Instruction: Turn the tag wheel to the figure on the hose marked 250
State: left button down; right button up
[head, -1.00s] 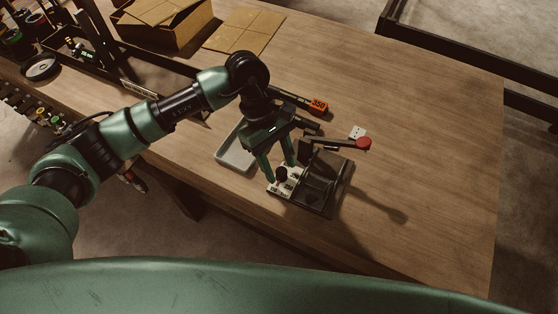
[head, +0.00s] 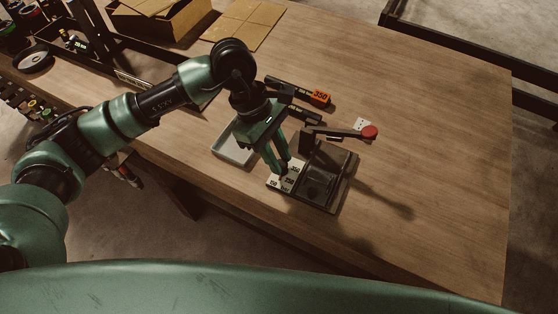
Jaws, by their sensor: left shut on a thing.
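The crimper (head: 325,175) is a dark device near the table's front edge. At its left is a pale plate (head: 273,184) with several small printed figures, too small to read surely. My left gripper (head: 281,172) points down at this plate, its fingers closed together on the tag wheel's dark knob, which they mostly hide. Which figure the wheel points at cannot be told. A dark hose with an orange tag reading 350 (head: 320,97) lies behind the crimper. Another dark hose (head: 305,115) lies in front of it. I cannot make out a hose marked 250. My right gripper is not in view.
A lever with a red knob (head: 369,132) sticks out right of the crimper, near a small white card (head: 362,122). A grey tray (head: 232,151) stands left of it. A cardboard box (head: 170,28) is at the back left. The table's right side is clear.

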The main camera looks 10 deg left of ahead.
pick_arm(q)
jog(key=n+t+b, duration=0.1)
jog(key=n+b, duration=0.2)
jog(key=n+t+b, duration=0.1)
jog(key=n+b, duration=0.2)
jog(key=b, duration=0.1)
jog(key=shift+s+f+h, duration=0.2)
jog(key=shift+h, duration=0.1)
jog(key=shift+s+r+n+t+b, duration=0.15)
jog(key=shift+n+t+b, duration=0.15)
jog(key=shift+n+b, duration=0.45)
jog(key=shift+w+r+n+t+b, duration=0.1)
jog(key=shift+n+t+b, duration=0.2)
jog(key=shift+n+b, duration=0.45)
jog(key=c, duration=1.2)
grip_release()
jog(key=shift+s, duration=0.1)
jog(key=shift+o, duration=0.2)
jog(key=w+b+v, duration=0.1)
jog(key=v, duration=0.6)
jog(key=shift+s+r, duration=0.45)
jog(key=shift+s, duration=0.1)
jog(key=shift+a, duration=0.1)
